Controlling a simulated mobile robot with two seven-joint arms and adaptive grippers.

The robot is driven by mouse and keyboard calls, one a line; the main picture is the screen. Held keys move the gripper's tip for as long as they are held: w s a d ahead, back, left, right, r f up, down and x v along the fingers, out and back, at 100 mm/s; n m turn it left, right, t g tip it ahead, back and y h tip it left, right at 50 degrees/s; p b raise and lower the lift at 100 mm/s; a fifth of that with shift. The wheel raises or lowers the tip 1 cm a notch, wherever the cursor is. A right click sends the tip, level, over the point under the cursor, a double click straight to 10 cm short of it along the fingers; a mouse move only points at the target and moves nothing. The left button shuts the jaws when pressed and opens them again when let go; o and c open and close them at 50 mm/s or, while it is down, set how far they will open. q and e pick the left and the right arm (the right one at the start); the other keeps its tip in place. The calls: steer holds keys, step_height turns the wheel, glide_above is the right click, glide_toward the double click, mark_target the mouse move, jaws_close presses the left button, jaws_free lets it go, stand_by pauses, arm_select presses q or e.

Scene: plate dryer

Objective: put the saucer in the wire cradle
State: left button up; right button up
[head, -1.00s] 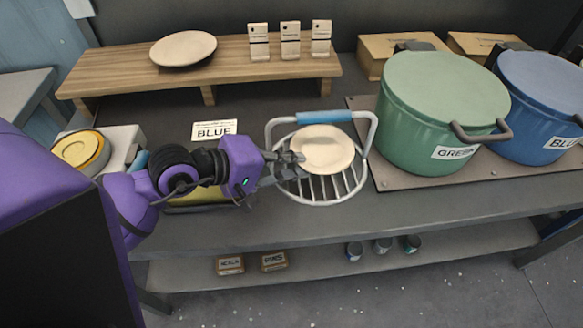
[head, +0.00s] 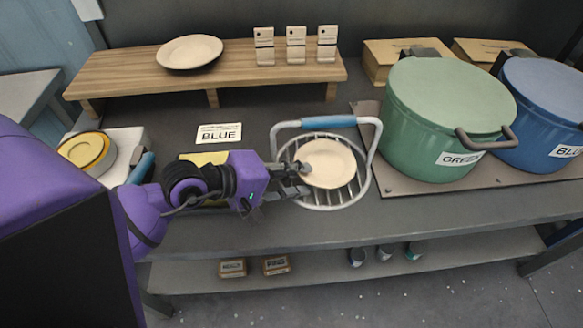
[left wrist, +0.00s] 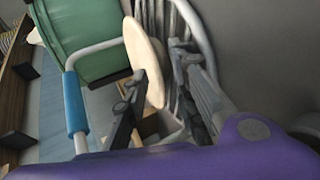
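The cream saucer (head: 329,165) lies nearly flat within the wire cradle (head: 340,199), a round grey wire basket with a blue-gripped handle (head: 329,122). The saucer also shows in the left wrist view (left wrist: 146,48), seen almost edge-on beside the wires. My left gripper (head: 304,180) is at the saucer's left edge, over the cradle's rim. Its fingers (left wrist: 160,82) are spread apart; one overlaps the saucer's edge, the other is on the wire side. Whether a finger still touches the saucer, I cannot tell. My right gripper is not in view.
A green pot (head: 440,125) stands close right of the cradle, with a blue pot (head: 545,110) beyond. Behind, a wooden riser (head: 125,75) bears another pale plate (head: 190,51) and several upright tags. A BLUE label (head: 219,133) lies left of the cradle.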

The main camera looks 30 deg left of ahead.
arm_select(q)
steer(key=shift+s+r, duration=0.1)
steer(key=shift+r, duration=0.1)
steer(key=b+v, duration=0.1)
steer(key=v, duration=1)
steer(key=shift+f, duration=0.15)
steer(key=shift+s+a+r, duration=0.15)
steer(key=shift+s+r, duration=0.1)
steer(key=shift+s, duration=0.05)
